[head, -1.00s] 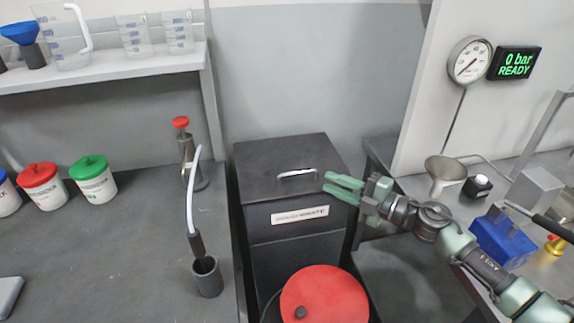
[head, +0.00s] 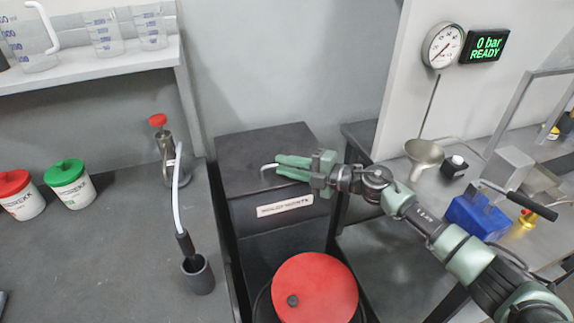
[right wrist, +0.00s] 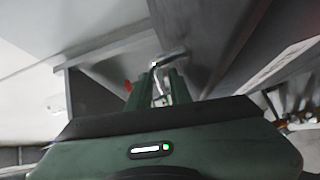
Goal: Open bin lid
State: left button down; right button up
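The bin (head: 263,217) is a dark grey box with a flat lid (head: 240,152) that lies shut on top. A pale metal handle (head: 267,167) sits on the lid, and its right part is hidden by my right gripper. My right gripper (head: 280,167) comes in from the right, low over the lid, with its green fingers at the handle. The fingers look apart, one on either side of the bar. In the right wrist view the handle (right wrist: 166,58) shows at and between the fingertips (right wrist: 160,80). My left gripper is not in view.
A red round lid (head: 315,290) is in front of the bin. The left bench holds a grey holder with a white-tubed tool (head: 198,275), a red-topped bottle (head: 168,158) and tubs (head: 70,185). The right bench holds a funnel (head: 424,155) and a blue block (head: 475,217).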

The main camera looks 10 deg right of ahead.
grip_shut()
dwell(1.3)
